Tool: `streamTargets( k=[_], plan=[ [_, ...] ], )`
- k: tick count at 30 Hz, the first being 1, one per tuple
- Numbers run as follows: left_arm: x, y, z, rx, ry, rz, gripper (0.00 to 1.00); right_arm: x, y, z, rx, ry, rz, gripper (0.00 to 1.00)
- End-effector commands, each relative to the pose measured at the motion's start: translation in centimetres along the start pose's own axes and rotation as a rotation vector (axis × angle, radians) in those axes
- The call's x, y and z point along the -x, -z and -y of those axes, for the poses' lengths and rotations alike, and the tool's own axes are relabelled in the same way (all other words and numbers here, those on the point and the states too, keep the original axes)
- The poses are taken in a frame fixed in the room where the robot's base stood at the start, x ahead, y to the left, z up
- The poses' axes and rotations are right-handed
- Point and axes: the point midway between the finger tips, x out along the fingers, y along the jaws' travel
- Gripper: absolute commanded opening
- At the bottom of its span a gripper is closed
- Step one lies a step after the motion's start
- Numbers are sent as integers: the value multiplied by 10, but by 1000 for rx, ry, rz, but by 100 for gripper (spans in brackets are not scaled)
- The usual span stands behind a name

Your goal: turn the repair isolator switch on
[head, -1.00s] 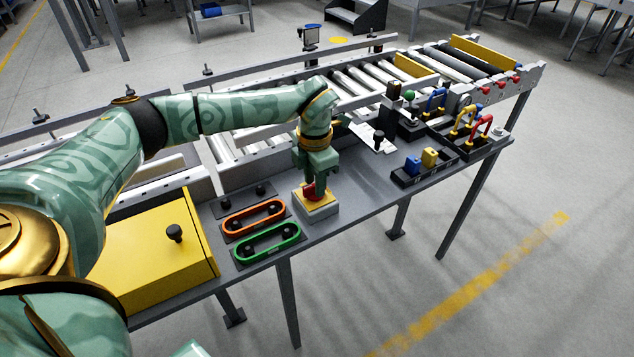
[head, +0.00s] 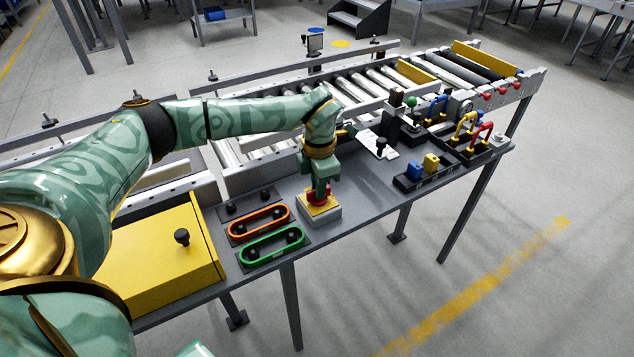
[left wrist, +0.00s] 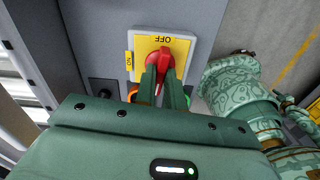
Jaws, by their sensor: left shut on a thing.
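The repair isolator switch is a red knob (left wrist: 164,54) on a yellow plate (left wrist: 184,48) atop a pale grey box (head: 322,219) at the bench's front edge. In the left wrist view the plate reads OFF along its top edge, upside down, with a small ON label (left wrist: 129,63) at its left. The knob's visible end lies near the OFF side; the fingers hide the rest. My left gripper (head: 320,192) points down from above and is shut on the red knob, which also shows in the head view. My right gripper is not in view.
Orange (head: 259,223) and green (head: 272,244) oval loops lie left of the switch, beside a yellow box (head: 155,265). To the right stand a black tray (head: 424,178) with blue and yellow padlocks, coloured hasps and a green-topped lever. A roller conveyor (head: 365,84) runs behind.

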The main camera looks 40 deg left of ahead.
Motion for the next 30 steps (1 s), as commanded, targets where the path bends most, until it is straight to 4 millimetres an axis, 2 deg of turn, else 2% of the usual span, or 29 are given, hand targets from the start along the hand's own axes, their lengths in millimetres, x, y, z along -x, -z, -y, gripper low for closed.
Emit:
streamTargets(
  k=[2,12,30],
  plan=[
    [6,0,0,-55,-3,2,0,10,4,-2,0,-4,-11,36],
    [6,0,0,-370,-3,2,0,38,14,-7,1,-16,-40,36],
    [3,0,-1,-938,-3,1,0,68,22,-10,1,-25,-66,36]
  ],
)
